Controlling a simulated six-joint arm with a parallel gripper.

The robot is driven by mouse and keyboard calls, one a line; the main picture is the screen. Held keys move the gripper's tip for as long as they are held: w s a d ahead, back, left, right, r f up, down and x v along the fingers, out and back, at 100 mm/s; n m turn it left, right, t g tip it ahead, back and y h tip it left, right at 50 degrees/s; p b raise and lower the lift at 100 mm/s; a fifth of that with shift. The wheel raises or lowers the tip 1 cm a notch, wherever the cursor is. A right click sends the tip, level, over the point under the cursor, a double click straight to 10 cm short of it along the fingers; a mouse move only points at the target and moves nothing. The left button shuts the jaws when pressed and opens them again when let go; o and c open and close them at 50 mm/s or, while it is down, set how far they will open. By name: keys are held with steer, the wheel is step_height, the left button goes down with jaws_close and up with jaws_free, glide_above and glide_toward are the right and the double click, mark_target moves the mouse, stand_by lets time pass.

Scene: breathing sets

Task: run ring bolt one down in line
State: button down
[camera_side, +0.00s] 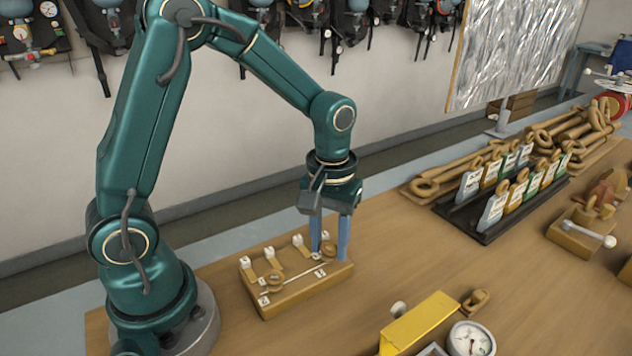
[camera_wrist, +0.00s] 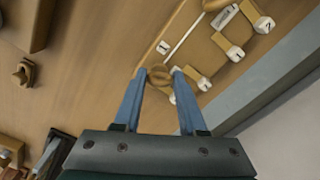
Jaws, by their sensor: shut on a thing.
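A wooden block (camera_side: 303,292) with numbered white tags and a thin pale line along its top lies on the bench in front of my arm. My gripper (camera_side: 329,254) points down at the block's right end, its blue fingers on either side of a brown ring bolt (camera_side: 328,247). In the wrist view the fingers (camera_wrist: 158,73) are shut on this ring (camera_wrist: 160,76), close to the end of the pale line and a tag marked 1 (camera_wrist: 163,47). The ring's lower part is hidden by the fingers.
A yellow box (camera_side: 418,320) and a round gauge (camera_side: 470,340) stand at the front. A black rack of tagged pieces (camera_side: 482,236) is at the right, with a tray of wooden rings behind it. Bare bench lies between block and rack.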

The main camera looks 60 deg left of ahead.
steer(key=m, duration=0.5)
steer(key=shift+m, duration=0.3)
steer(key=m, duration=0.6)
steer(key=shift+r, duration=0.1)
steer(key=m, duration=0.6)
steer(key=shift+m, duration=0.3)
steer(key=m, duration=0.5)
steer(key=shift+w+m, duration=0.1)
steer(key=shift+m, duration=0.2)
steer(key=shift+c, duration=2.3)
jaws_free()
